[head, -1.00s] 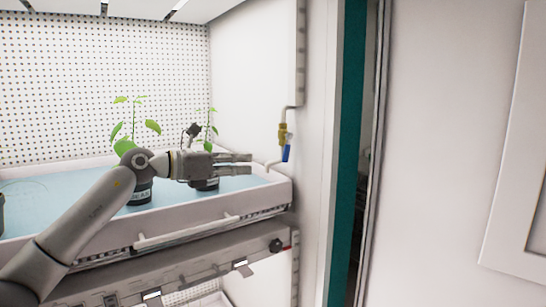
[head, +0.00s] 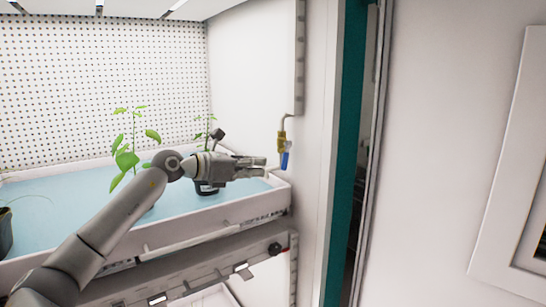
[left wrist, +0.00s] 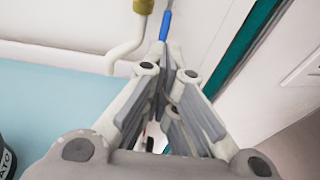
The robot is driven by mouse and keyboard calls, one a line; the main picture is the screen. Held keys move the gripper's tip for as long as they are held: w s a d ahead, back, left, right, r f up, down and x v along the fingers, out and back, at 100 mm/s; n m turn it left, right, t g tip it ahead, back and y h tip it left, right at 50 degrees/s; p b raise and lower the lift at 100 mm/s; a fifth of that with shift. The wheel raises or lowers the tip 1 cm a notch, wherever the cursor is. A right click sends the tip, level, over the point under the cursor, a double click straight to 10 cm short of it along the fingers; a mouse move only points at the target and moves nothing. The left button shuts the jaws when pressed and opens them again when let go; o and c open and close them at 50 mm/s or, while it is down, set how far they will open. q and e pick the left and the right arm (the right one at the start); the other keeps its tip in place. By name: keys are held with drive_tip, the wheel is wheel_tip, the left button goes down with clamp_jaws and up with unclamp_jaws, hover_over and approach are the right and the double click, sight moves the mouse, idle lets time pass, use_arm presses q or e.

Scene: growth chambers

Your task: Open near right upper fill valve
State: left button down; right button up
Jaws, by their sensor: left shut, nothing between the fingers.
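In the left wrist view, the blue lever (left wrist: 165,25) stands just beyond the fingertips (left wrist: 168,50), with the brass body (left wrist: 143,6) cut off at the top edge. Whether the fingertips touch the lever I cannot tell. My right gripper is not in view.
A white-rimmed tray (head: 215,232) with a blue surface lies below my left arm. Potted plants stand in it, one pot (head: 206,188) under my gripper. A pale pipe (left wrist: 120,55) bends beside the lever. A teal door edge (head: 345,150) stands to the right.

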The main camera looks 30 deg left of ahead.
sight(281, 169)
use_arm(q)
drive_tip(key=p+x, duration=0.2)
drive_tip(key=x, duration=0.3)
drive_tip(key=shift+w+d+f+p, duration=0.1)
drive_tip(key=shift+w+p, duration=0.15)
drive_tip(key=shift+p, duration=0.05)
drive_tip(key=t+b, duration=0.1)
drive_tip(key=b, duration=0.2)
drive_tip(key=w+f+t+b, duration=0.1)
drive_tip(key=b, duration=0.2)
drive_tip(key=shift+w+d+h, duration=0.15)
drive_tip(key=shift+d+h, duration=0.15)
drive_tip(key=shift+d, duration=0.05)
drive_tip(key=shift+d+r+h+b, duration=0.3)
drive_tip(key=shift+d+b, duration=0.15)
drive_tip(key=shift+b, duration=0.2)
